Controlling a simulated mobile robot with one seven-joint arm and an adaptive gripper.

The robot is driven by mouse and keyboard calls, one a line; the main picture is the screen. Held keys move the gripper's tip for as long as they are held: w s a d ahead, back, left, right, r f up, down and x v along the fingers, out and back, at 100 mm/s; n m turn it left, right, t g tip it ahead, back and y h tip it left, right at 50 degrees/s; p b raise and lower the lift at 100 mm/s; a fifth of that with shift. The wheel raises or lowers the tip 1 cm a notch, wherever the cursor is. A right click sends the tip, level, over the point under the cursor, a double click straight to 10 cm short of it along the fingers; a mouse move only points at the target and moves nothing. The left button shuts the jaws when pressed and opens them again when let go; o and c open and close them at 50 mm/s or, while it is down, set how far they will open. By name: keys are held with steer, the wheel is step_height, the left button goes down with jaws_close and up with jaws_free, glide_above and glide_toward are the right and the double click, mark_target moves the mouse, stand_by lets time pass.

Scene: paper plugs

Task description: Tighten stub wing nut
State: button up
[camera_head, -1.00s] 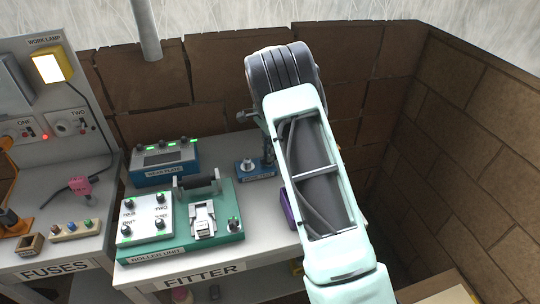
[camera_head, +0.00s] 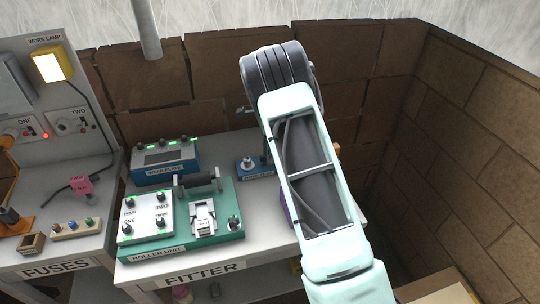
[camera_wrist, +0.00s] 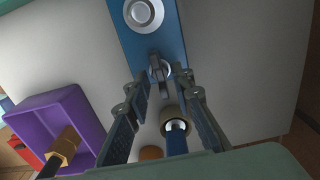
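In the wrist view a grey wing nut (camera_wrist: 158,76) sits on a stub near the lower end of a blue base plate (camera_wrist: 150,45). My gripper (camera_wrist: 163,82) is open, with one fingertip on each side of the wing nut. A gap shows between the nut and each fingertip; whether either touches is hard to tell. In the head view the blue base (camera_head: 252,175) stands on the fitter bench, partly covered by my arm. My fingers are mostly hidden there behind the arm.
A silver round knob (camera_wrist: 143,12) is on the same plate. A brass-collared blue rod (camera_wrist: 175,128) lies between my fingers' lower parts. A purple tray (camera_wrist: 62,122) is to the left. The green roller unit (camera_head: 226,192) and blue box (camera_head: 165,168) stand left on the bench.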

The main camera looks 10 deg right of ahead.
steer(key=shift+r, duration=0.15)
steer(key=shift+r+p, duration=1.2)
steer(key=shift+r, duration=0.7)
steer(key=shift+f, duration=0.1)
steer(key=shift+f+b, duration=1.2)
steer(key=shift+f, duration=0.8)
jaws_close()
